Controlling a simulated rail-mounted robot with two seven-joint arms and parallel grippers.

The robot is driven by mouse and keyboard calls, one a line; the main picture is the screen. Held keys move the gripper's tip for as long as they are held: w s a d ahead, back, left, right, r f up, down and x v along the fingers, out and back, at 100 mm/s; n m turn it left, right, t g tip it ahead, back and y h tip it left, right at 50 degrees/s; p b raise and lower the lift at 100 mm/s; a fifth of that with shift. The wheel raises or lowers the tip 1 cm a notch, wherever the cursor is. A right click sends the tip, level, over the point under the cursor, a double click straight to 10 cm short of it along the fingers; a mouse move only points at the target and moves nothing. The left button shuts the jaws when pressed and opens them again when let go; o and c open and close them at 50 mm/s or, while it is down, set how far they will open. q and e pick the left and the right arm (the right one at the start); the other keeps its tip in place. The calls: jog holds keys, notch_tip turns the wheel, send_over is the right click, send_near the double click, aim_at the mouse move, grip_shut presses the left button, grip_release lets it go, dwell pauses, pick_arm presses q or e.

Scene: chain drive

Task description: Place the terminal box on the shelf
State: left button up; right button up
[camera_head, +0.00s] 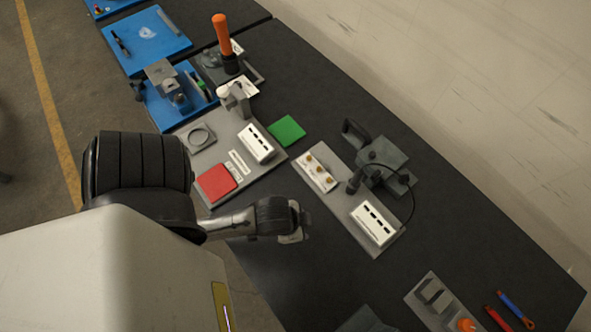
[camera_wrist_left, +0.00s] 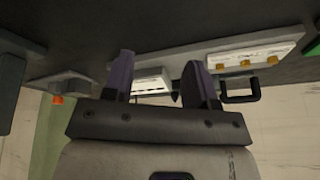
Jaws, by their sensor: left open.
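I cannot tell for sure which part is the terminal box. A white slotted box (camera_head: 376,222) sits on the front end of the grey board at the centre right. A similar white slotted box (camera_head: 258,143) sits on the left grey board. My left gripper (camera_head: 300,232) is over the dark table, left of the centre-right board. In the left wrist view its fingers (camera_wrist_left: 160,68) are apart, with a white slotted box (camera_wrist_left: 150,84) showing beyond the gap. No contact is visible. I cannot make out a shelf. My right gripper is not in view.
Tools (camera_head: 515,308) lie at front right.

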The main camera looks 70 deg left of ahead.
pick_arm(q)
jog(key=shift+s+d+g, duration=0.15)
jog(key=shift+s+g, duration=0.15)
jog(key=shift+s, duration=0.45)
jog(key=shift+w, duration=0.1)
